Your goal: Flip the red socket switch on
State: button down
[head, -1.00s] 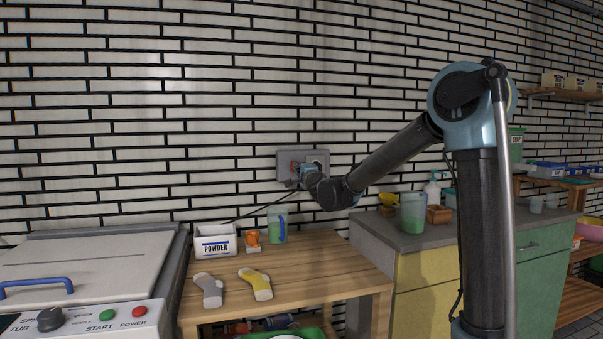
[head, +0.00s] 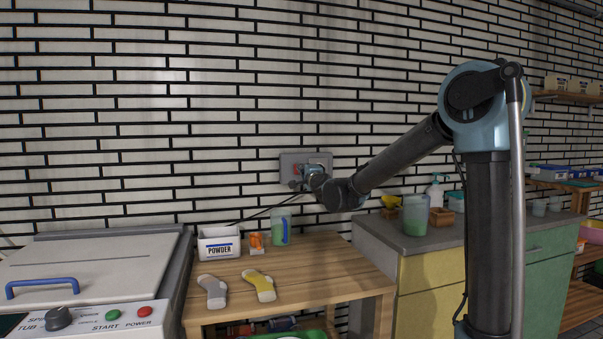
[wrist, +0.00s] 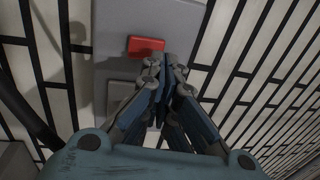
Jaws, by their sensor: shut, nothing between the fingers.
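The grey socket plate (head: 288,166) is on the white brick wall above the wooden table. In the head view my gripper (head: 304,170) covers much of the plate. The switch's on or off position cannot be told.
Below stand a white powder box (head: 219,243), an orange item (head: 256,242) and a clear jug (head: 281,227) with green contents. A cable runs from the plate down leftward.

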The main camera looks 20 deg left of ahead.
jog(key=s+d+r, duration=0.1)
jog(key=s+d, duration=0.5)
jog(key=s, duration=0.3)
jog(key=shift+s+r, duration=0.15)
jog(key=shift+r, duration=0.2)
jog(key=s+d+f+n+g+h, duration=0.2)
jog(key=s+d+f+n+g, duration=0.3)
jog(key=d+f, duration=0.6)
jog(key=s+d+f+n+g+h, duration=0.25)
jog(key=s+d+f+n, duration=0.55)
jog(key=d, duration=0.5)
jog(key=s+d+f+m+g+h, duration=0.1)
jog(key=s+d+f+g+h, duration=0.4)
jog(key=s+d+f, duration=1.2)
jog(key=s+d+g, duration=0.2)
jog(key=s, duration=0.1)
jog(key=shift+d+f+h, duration=0.3)
jog(key=shift+h, duration=0.05)
